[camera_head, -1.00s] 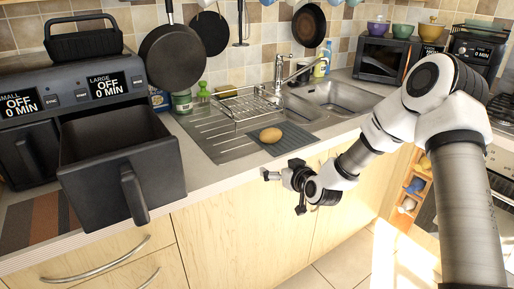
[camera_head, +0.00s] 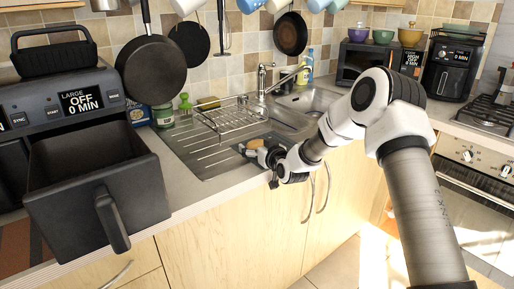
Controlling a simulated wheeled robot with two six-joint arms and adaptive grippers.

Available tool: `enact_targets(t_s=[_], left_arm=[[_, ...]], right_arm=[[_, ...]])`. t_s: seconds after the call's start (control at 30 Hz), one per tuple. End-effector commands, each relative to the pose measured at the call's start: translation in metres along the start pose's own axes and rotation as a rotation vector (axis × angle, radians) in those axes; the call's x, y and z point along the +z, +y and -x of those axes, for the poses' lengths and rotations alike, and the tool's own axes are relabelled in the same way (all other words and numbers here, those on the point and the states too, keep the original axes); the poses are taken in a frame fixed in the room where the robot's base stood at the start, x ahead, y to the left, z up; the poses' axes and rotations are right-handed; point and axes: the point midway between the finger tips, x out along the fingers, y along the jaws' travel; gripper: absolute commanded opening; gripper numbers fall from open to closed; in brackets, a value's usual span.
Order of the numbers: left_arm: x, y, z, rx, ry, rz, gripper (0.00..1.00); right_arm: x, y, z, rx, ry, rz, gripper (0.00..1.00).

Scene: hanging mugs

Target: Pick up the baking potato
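The baking potato (camera_head: 256,144) is a small tan oval on the dark mat (camera_head: 240,147) at the front of the sink's drainboard. It is partly hidden behind my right gripper (camera_head: 261,167). My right gripper is at the counter's front edge, just in front of the potato, with its two fingers spread apart and nothing seen between them. Whether a finger touches the potato I cannot tell. My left gripper is not in view.
A wire dish rack (camera_head: 228,118) stands behind the mat, with the tap (camera_head: 263,80) and sink basin beyond. An open air fryer drawer (camera_head: 95,185) juts out at the left. Pans hang on the wall above. The drainboard (camera_head: 195,150) left of the mat is bare.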

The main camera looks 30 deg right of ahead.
Motion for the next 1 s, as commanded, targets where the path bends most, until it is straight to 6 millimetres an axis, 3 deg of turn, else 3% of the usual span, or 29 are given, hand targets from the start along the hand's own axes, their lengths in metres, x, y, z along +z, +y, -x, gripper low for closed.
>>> enact_targets(t_s=[0.03, 0.1, 0.47, 0.77, 0.87, 1.0], left_arm=[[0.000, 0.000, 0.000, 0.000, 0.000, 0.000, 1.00], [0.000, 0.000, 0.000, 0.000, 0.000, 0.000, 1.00], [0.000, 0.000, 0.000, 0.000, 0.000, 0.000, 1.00], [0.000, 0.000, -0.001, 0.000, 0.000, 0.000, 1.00], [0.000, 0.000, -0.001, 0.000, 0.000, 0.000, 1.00], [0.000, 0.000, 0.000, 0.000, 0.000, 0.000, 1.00]], right_arm=[[0.000, 0.000, 0.000, 0.000, 0.000, 0.000, 0.68], [0.000, 0.000, 0.000, 0.000, -0.001, 0.000, 0.46], [-0.001, 0.000, 0.001, 0.000, -0.002, 0.000, 0.46], [-0.033, 0.000, 0.005, 0.001, 0.002, -0.001, 0.45], [-0.034, 0.007, 0.019, 0.003, -0.002, -0.006, 0.46], [-0.033, 0.021, 0.051, 0.002, -0.001, -0.011, 0.45]])
